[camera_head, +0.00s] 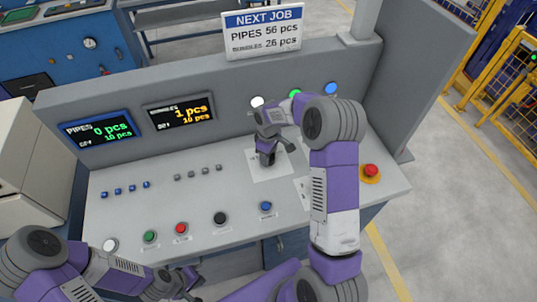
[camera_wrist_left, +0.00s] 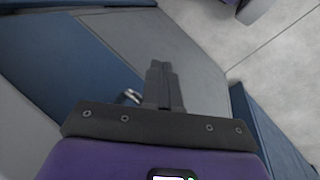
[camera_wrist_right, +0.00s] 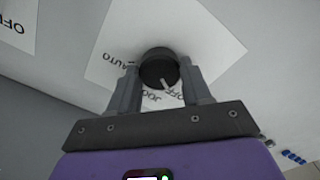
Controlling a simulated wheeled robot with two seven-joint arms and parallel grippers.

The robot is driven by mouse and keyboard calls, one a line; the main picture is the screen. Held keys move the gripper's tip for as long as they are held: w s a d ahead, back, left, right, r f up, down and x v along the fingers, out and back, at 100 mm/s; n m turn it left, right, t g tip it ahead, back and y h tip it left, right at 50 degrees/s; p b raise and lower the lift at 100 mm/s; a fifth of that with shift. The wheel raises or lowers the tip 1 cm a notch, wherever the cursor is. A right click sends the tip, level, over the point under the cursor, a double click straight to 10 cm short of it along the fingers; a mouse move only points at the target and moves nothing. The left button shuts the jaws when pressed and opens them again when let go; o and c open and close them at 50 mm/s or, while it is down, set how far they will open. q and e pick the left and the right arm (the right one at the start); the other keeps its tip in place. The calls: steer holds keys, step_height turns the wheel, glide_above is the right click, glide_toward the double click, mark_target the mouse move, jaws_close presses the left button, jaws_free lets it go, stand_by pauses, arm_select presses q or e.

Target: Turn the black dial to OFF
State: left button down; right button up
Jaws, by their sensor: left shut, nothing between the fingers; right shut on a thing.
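The black dial (camera_wrist_right: 158,67) sits on a white label plate (camera_wrist_right: 108,62) marked AUTO, JOG and OFF, seen in the right wrist view. Its white pointer line slants down and right, towards the OFF lettering. My right gripper (camera_wrist_right: 160,80) is shut on the dial, one finger on each side. In the head view my right gripper (camera_head: 267,153) is over the label plate on the console's right half, and the fingers largely hide the dial. My left gripper (camera_head: 188,284) is low at the console's front edge. In the left wrist view its fingers (camera_wrist_left: 163,68) are together and empty.
A second label plate (camera_wrist_right: 15,25) with OFF lettering lies beside the first. A red emergency button (camera_head: 371,170) is right of my right arm. Blue (camera_head: 266,206), black (camera_head: 220,218), red (camera_head: 181,228) and green (camera_head: 150,236) buttons line the console front. Two displays (camera_head: 97,130) stand behind.

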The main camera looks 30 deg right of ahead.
stand_by(0.4)
steer(key=o, duration=1.1)
steer(key=shift+c, duration=0.2)
step_height(320, 180, up, 8)
steer(key=shift+f+p, duration=0.15)
steer(key=shift+p, duration=0.2)
